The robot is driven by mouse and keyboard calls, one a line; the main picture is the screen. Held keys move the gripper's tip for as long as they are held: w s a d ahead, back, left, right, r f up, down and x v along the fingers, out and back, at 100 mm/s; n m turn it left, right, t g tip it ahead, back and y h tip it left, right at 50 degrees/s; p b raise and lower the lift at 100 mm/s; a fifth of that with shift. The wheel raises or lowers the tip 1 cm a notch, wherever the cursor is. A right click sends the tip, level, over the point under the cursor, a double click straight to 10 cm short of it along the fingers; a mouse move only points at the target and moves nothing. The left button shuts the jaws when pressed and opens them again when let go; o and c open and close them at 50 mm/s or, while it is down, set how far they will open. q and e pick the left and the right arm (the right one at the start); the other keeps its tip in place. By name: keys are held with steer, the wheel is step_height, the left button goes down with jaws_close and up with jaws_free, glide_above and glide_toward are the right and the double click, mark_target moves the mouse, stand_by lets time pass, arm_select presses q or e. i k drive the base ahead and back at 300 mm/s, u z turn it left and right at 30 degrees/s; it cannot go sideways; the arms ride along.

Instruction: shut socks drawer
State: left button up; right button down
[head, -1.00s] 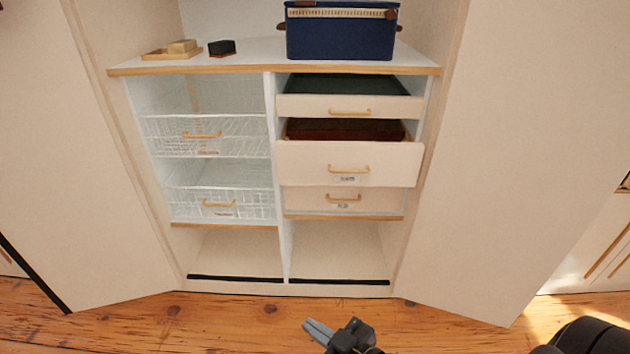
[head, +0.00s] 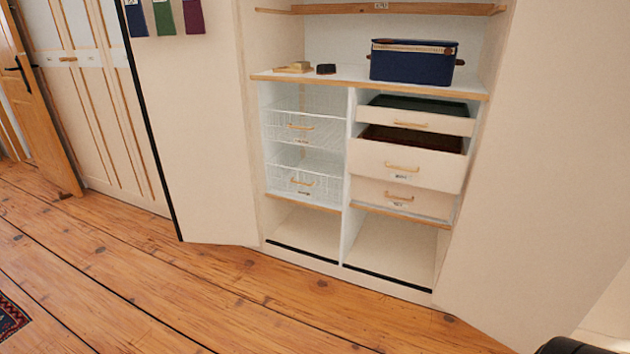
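A stack of drawers stands in the right half of the open wardrobe. The top drawer (head: 425,122) is pulled out, with a dark green inside. The middle drawer (head: 407,167) is pulled out further, with a dark red-brown inside. The bottom drawer (head: 420,202) looks shut or nearly so. Each has a wooden bar handle. The small labels on the middle and bottom drawers are too small to read, so I cannot tell which is the socks drawer. Neither of my grippers shows in the head view.
Two wire baskets (head: 283,139) fill the left half. A blue lidded box (head: 412,64), a small tray (head: 293,68) and a dark brush-like item (head: 326,69) stand on the shelf above. Open wardrobe doors (head: 195,130) flank both sides. The wooden floor (head: 200,280) in front is clear.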

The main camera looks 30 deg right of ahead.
mark_target(433, 171)
steer(key=z, duration=0.95)
steer(key=i, duration=1.45)
steer(key=u, duration=0.35)
